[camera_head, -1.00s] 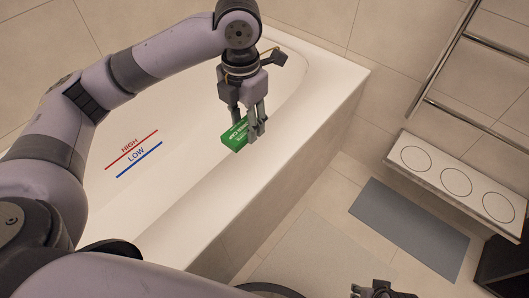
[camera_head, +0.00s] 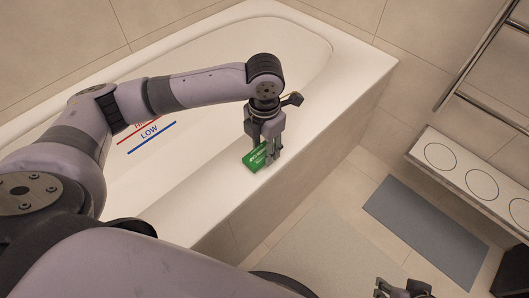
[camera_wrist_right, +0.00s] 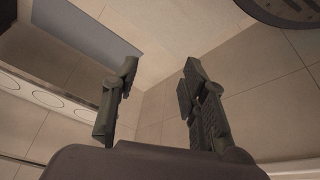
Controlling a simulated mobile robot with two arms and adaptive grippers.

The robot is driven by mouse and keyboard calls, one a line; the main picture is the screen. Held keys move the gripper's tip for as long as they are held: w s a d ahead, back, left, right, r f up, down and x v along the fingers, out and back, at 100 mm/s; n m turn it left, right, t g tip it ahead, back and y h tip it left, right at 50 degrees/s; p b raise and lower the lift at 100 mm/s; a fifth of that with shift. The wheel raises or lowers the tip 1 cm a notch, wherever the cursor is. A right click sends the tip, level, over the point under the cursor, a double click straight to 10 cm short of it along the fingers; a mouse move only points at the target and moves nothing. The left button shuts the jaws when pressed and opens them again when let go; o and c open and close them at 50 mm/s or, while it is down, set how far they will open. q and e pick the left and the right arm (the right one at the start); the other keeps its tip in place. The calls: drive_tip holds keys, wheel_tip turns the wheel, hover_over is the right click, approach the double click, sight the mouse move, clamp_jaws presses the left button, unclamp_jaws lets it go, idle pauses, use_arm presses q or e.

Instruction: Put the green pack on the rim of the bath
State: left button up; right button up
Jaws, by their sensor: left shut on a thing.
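The green pack (camera_head: 256,158) is in my left gripper (camera_head: 266,157), at the near rim of the bath (camera_head: 222,196) in the head view. My left gripper points down and is shut on the pack. I cannot tell whether the pack touches the rim or is held just above it. My right gripper (camera_head: 402,292) shows only partly at the bottom edge of the head view. In the right wrist view its fingers (camera_wrist_right: 160,100) are spread apart with nothing between them.
Red and blue lines, the blue one marked LOW (camera_head: 150,132), are on the bath's inside. A grey mat (camera_head: 425,228) lies on the floor. A white bench with three circles (camera_head: 480,183) stands at the right, below a metal rail (camera_head: 470,60).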

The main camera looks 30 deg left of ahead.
use_arm(q)
drive_tip(key=shift+f, duration=0.85)
use_arm(e)
drive_tip(key=shift+w+a+r+t, duration=0.1)
drive_tip(key=shift+w+a+t, duration=0.15)
drive_tip(key=shift+w+t, duration=0.45)
drive_tip(key=shift+w+g, duration=0.15)
drive_tip(key=shift+g, duration=0.15)
use_arm(q)
drive_tip(key=shift+f, duration=0.1)
drive_tip(key=o, duration=0.8)
use_arm(e)
drive_tip(key=shift+d, duration=0.1)
use_arm(q)
drive_tip(key=shift+o, duration=0.2)
